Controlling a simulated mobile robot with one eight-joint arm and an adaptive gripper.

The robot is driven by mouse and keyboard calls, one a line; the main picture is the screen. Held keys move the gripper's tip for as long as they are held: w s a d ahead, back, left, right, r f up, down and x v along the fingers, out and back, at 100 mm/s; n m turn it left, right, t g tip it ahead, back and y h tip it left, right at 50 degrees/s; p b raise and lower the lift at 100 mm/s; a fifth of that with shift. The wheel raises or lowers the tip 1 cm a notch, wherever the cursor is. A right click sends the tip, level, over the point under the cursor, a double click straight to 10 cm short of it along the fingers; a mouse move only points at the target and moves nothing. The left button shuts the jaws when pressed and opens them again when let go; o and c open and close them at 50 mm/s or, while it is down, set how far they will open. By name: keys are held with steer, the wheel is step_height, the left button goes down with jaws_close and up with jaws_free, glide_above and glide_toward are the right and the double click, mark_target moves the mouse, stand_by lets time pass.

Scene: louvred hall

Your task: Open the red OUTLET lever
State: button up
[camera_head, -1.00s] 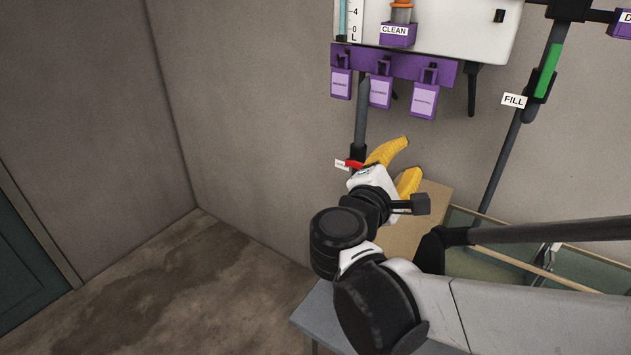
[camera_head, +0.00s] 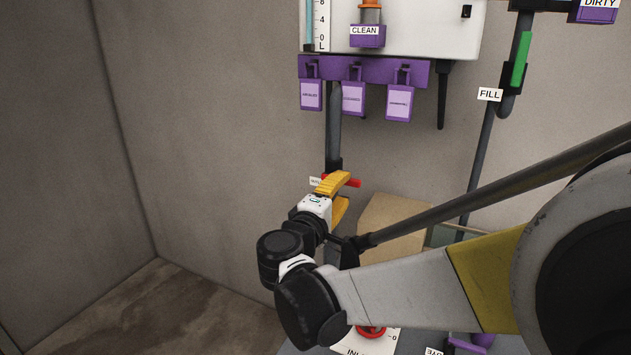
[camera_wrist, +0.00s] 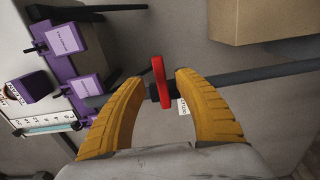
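The red lever (camera_wrist: 160,82) sits on a dark pipe, with a small white label (camera_wrist: 184,107) beside it whose text is too small to read surely. My gripper (camera_wrist: 160,80) has two yellow fingers, apart and on either side of the lever in the wrist view. Gaps show between the lever and both fingertips, but I cannot tell how deep it lies between them. In the head view the red lever (camera_head: 355,183) shows on both sides of a yellow finger that hides its middle. My gripper also shows there (camera_head: 345,192), just in front of the pipe.
A purple rack with tags (camera_head: 370,72) hangs above the lever, under a white tank (camera_head: 400,30). A cardboard box (camera_head: 390,225) stands to the right. A FILL pipe (camera_head: 480,150) with a green handle (camera_head: 521,58) is further right. A red knob (camera_head: 370,331) on an INLET panel lies below.

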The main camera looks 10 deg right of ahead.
mark_target(347, 183)
steer(key=shift+x, duration=1.25)
steer(key=shift+w, duration=0.1)
steer(key=shift+w+d, duration=0.4)
steer(key=shift+w, duration=0.2)
jaws_close()
